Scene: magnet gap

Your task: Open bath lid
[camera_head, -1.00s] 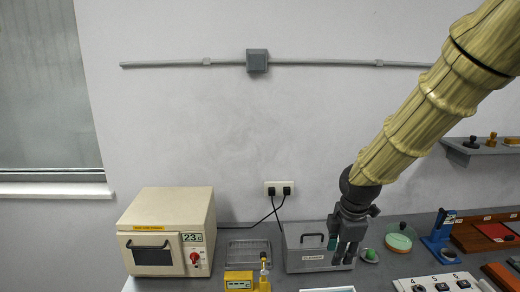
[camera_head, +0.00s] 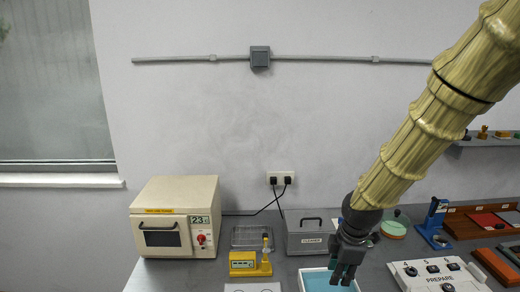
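The bath is a grey box (camera_head: 301,239) with a label on its front, standing at the back of the bench against the wall. Its lid is shut, with a dark handle (camera_head: 311,220) on it. My gripper (camera_head: 342,279) points down, in front of the box and to its right, apart from the handle. Its two fingers look parted, with nothing seen between them. The gripper and wrist hide the box's right edge and part of a blue-filled white tray (camera_head: 312,284) in front.
A cream oven (camera_head: 175,215) stands to the left. A wire rack (camera_head: 250,236) and a yellow device (camera_head: 243,262) lie between oven and box. A white button panel (camera_head: 435,274), a blue stand (camera_head: 434,225) and wooden trays (camera_head: 470,221) are to the right.

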